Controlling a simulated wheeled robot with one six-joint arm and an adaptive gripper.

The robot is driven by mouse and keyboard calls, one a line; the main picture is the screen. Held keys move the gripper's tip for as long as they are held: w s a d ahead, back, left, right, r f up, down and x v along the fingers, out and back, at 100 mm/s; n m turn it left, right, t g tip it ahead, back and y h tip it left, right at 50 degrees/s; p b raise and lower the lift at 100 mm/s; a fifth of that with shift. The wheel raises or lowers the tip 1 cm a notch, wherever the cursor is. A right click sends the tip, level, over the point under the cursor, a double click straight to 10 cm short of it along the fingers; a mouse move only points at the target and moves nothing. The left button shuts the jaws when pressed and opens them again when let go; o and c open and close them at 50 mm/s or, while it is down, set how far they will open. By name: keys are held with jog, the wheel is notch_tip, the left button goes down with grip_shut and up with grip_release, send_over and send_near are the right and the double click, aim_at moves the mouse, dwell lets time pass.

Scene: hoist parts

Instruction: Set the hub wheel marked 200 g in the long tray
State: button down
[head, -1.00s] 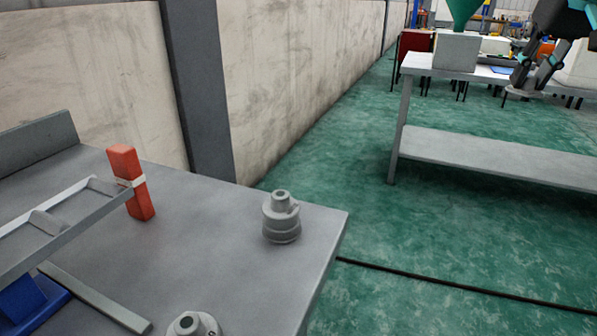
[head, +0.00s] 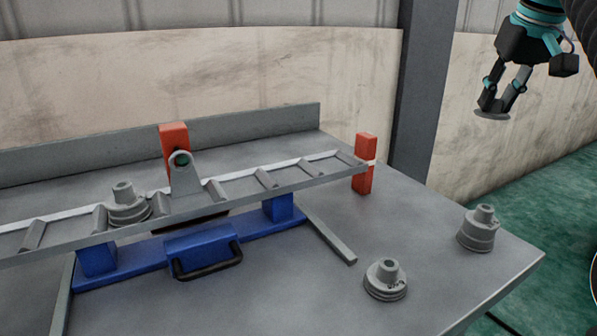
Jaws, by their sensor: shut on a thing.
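My gripper (head: 497,98) is in the upper right of the head view, pointing down, shut on a grey hub wheel (head: 492,115). Only the wheel's round lower part shows clearly; no mark can be read on it. It hangs in the air, apart from the table. The long tray (head: 330,178) is a grey, narrow frame with slanted cross dividers, raised on blue supports at the left and middle. One grey stepped hub wheel (head: 128,209) sits in a left compartment of it. A grey upright bracket with a hole (head: 184,176) stands at its middle.
Two more grey stepped wheels stand on the table (head: 420,235), one near the front (head: 386,281) and one near the right corner (head: 479,229). Orange posts (head: 364,165) rise by the tray. A blue base with a black handle (head: 207,266) lies below it. A wall stands behind.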

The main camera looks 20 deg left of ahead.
jog(key=s+a+n+g+y, duration=0.1)
jog(key=s+a+n+y, duration=0.15)
jog(key=a+n, duration=0.75)
jog(key=m+b, duration=0.3)
jog(key=b, duration=0.1)
send_over(328, 164)
jog(key=d, duration=0.1)
jog(key=f, duration=0.4)
jog(key=s+f, duration=0.1)
jog(key=f, duration=0.1)
jog(key=shift+d+f, duration=0.2)
jog(key=shift+f, duration=0.05)
jog(key=shift+a+f+m, duration=0.1)
jog(key=shift+a+m, duration=0.1)
jog(key=shift+m, duration=0.1)
jog(key=shift+f+b, duration=1.05)
jog(key=shift+f, duration=0.9)
jog(key=shift+f, duration=0.15)
jog(key=c, duration=0.9)
grip_release()
jog(key=shift+h, duration=0.25)
jog(key=shift+c, duration=0.2)
jog(key=p+v, duration=0.4)
jog(key=v, duration=0.8)
jog(key=shift+p, duration=0.35)
